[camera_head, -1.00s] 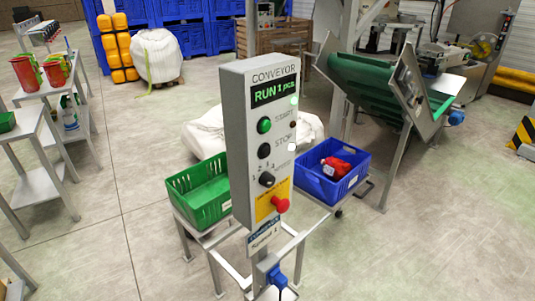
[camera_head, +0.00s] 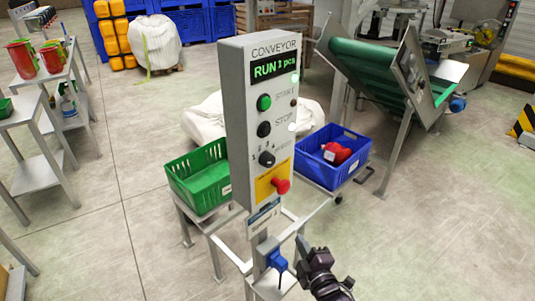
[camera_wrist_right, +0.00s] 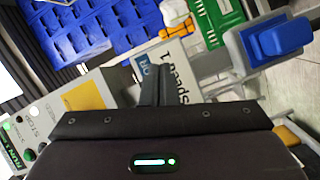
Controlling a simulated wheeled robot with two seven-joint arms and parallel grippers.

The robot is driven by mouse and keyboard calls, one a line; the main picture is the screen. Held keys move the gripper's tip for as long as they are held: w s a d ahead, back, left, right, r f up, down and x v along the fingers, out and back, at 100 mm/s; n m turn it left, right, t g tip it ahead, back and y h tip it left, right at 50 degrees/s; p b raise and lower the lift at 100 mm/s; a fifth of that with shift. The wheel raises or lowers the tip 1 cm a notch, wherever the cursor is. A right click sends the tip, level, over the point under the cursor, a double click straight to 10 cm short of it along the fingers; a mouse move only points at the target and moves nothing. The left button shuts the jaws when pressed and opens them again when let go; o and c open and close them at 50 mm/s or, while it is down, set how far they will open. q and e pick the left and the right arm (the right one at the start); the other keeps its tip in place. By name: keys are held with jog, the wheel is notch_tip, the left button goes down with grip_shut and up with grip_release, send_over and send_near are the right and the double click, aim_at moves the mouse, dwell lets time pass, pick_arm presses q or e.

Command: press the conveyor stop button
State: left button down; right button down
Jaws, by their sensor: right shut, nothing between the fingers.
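The conveyor control box (camera_head: 237,130) stands upright on a post in the middle of the head view. Its display (camera_head: 275,66) is lit and reads "RUN 1 pcs". The black stop button (camera_head: 264,129) sits below the green start button (camera_head: 264,103). A black selector knob (camera_head: 267,159) and a red mushroom button (camera_head: 281,186) are lower down. My right gripper (camera_head: 302,244) is shut and empty, low and to the right of the post, below the buttons and apart from the panel. In the right wrist view the panel face (camera_wrist_right: 60,105) lies tilted at left. My left gripper is not in view.
A blue socket (camera_head: 277,260) is on the post near my right gripper. A green crate (camera_head: 200,180) stands left of the post and a blue crate (camera_head: 335,170) right of it. The sloped green conveyor (camera_head: 375,75) is behind. Floor at right is open.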

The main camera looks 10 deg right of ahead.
aim_at(266, 130)
jog(key=s+r+n+t+y, duration=0.1)
jog(key=s+r+n+t, duration=0.1)
jog(key=r, duration=0.9)
jog(key=s+a+r+n+t+y, duration=0.1)
jog(key=s+r+n+t, duration=0.1)
jog(key=r, duration=0.8)
jog(key=s+a+r+n+t+b, duration=0.1)
jog(key=s+r+n+t, duration=0.1)
jog(key=r, duration=0.9)
jog(key=shift+r+n+t+y, duration=0.35)
jog(key=shift+n+t, duration=0.25)
jog(key=shift+t, duration=0.6)
jog(key=w+a, duration=0.4)
jog(key=w, duration=0.3)
jog(key=shift+w+a, duration=0.2)
jog(key=shift+a, duration=0.15)
jog(key=shift+w, duration=0.1)
jog(key=shift+w+a+f, duration=0.1)
jog(key=shift+w+a, duration=0.15)
